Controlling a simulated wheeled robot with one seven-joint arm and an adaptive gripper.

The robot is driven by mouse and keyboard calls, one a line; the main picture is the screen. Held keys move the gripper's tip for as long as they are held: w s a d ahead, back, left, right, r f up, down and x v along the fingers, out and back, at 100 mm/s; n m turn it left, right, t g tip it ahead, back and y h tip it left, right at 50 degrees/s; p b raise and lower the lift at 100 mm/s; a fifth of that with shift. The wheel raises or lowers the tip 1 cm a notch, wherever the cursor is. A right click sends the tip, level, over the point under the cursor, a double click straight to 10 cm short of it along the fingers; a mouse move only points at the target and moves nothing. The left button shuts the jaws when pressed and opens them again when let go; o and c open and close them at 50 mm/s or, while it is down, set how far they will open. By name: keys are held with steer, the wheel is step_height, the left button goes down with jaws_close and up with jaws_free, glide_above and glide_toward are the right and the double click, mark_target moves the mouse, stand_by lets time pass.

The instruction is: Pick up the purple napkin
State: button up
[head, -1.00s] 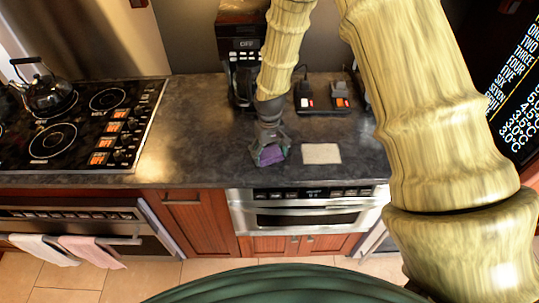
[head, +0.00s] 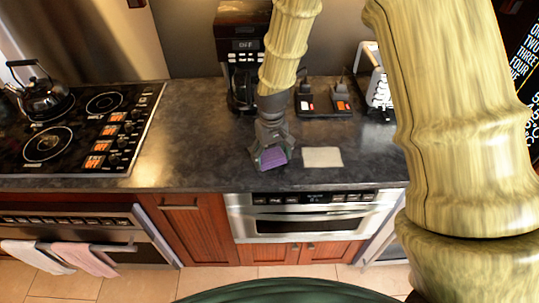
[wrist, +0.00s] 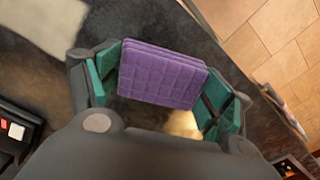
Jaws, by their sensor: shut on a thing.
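The purple napkin (wrist: 162,73) is a folded, quilted cloth between the two teal-padded fingers of my gripper (wrist: 160,85) in the wrist view. My gripper is shut on it. In the head view, the napkin (head: 273,158) shows between the fingertips of my gripper (head: 271,157), just over the dark countertop (head: 195,130). In the wrist view the napkin stands edge-up across the fingers. I cannot tell for certain how far it is above the counter.
A beige napkin (head: 322,157) lies flat to the right. A coffee maker (head: 240,65) and a dark tray with small bottles (head: 322,103) stand behind. A toaster (head: 375,80) is at the back right, the stove (head: 75,125) at the left. The drawer microwave (head: 310,222) is below the counter edge.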

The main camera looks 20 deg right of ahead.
steer(key=s+a+r+b, duration=0.1)
steer(key=s+b, duration=0.3)
steer(key=s, duration=0.9)
steer(key=shift+r, duration=0.15)
steer(key=shift+w+a, duration=0.1)
